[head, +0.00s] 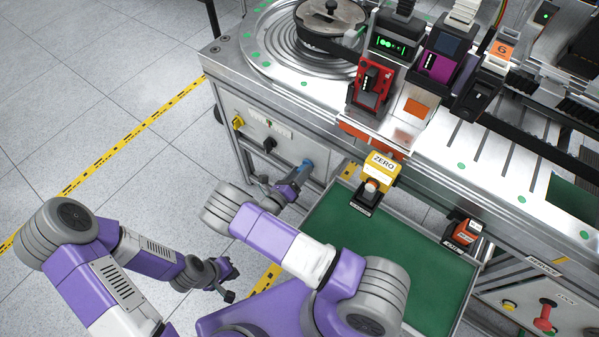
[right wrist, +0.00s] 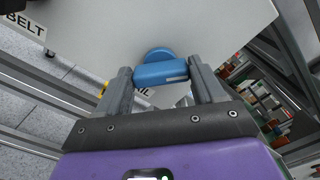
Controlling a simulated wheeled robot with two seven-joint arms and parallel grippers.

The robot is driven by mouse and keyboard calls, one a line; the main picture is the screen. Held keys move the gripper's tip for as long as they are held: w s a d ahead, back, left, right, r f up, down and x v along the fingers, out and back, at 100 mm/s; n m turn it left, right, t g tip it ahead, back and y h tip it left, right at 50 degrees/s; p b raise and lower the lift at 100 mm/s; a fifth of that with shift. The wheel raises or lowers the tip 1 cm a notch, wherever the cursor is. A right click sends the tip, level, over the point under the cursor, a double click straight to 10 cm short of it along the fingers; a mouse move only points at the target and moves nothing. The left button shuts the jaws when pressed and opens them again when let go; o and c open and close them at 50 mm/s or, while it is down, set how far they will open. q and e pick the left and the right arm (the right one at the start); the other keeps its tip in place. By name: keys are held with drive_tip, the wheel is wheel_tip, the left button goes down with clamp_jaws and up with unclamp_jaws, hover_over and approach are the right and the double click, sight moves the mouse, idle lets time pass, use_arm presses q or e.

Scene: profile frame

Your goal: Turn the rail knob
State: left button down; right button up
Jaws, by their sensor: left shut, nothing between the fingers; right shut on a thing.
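The blue rail knob (head: 306,165) sits on the grey side panel of the machine frame, right of a black knob. In the right wrist view the blue knob (right wrist: 160,72) has a bar-shaped handle lying across between the fingers, and a partly hidden label ending in "IL" lies behind it. My right gripper (right wrist: 162,82) is shut on this knob, one finger at each end of the bar. In the head view my right gripper (head: 294,183) is partly hidden by its own arm. My left gripper (head: 232,283) is shut and empty, low over the floor, apart from the machine.
A yellow knob (head: 238,122) and a black knob (head: 268,144) share the panel. A green-floored tray (head: 400,250) juts out to the right, below a yellow ZERO box (head: 381,170). A red knob (head: 545,315) is at lower right. Open floor lies left, crossed by yellow tape.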

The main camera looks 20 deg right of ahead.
drive_tip(key=shift+f, duration=0.1)
idle(0.4)
drive_tip(key=o, duration=1)
drive_tip(key=shift+o, duration=0.2)
drive_tip(key=p+v, duration=0.1)
drive_tip(key=v, duration=0.6)
drive_tip(key=shift+s+a, duration=0.2)
